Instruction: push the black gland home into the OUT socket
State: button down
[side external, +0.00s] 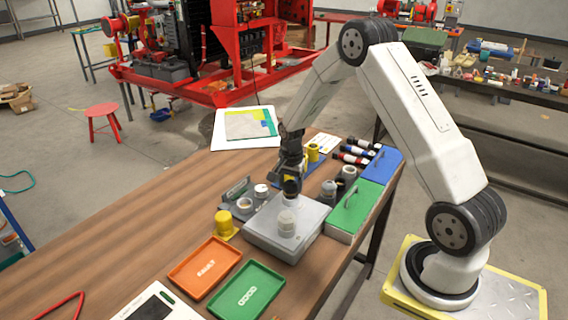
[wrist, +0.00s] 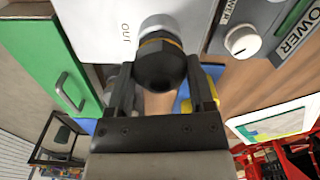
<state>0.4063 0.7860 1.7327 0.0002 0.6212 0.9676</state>
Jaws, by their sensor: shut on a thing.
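My gripper (side external: 290,170) points down over the far side of the grey box (side external: 262,238). In the wrist view, my gripper (wrist: 161,84) is shut on the black gland (wrist: 160,68), which sits between the two fingers. The gland also shows as a dark round piece under the fingers in the side view (side external: 291,187). A thin brownish ring shows on the gland. The OUT label (wrist: 126,33) is printed on the box beside it. The OUT socket itself is hidden behind the gland; I cannot tell how deep the gland sits.
A green-lidded bin (side external: 352,210) adjoins the box at right. A yellow part (side external: 226,224) stands at left, near an orange tray (side external: 205,268) and a green tray (side external: 247,290). Bare wood lies further left.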

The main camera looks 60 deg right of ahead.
jog(key=shift+f, duration=0.15)
grip_release()
jog(key=shift+r, duration=3.95)
jog(key=shift+a, duration=0.1)
jog(key=shift+s+a+r+n, duration=0.1)
jog(key=shift+a+n, duration=0.2)
jog(key=shift+a, duration=0.05)
jog(key=s+a+r+n+t, duration=0.2)
jog(key=s+a+r+n, duration=0.1)
jog(key=s+a+n, duration=1.1)
jog(key=a+n, duration=0.1)
jog(key=a, duration=0.2)
jog(key=shift+s+a+t, duration=0.3)
jog(key=shift+s, duration=0.05)
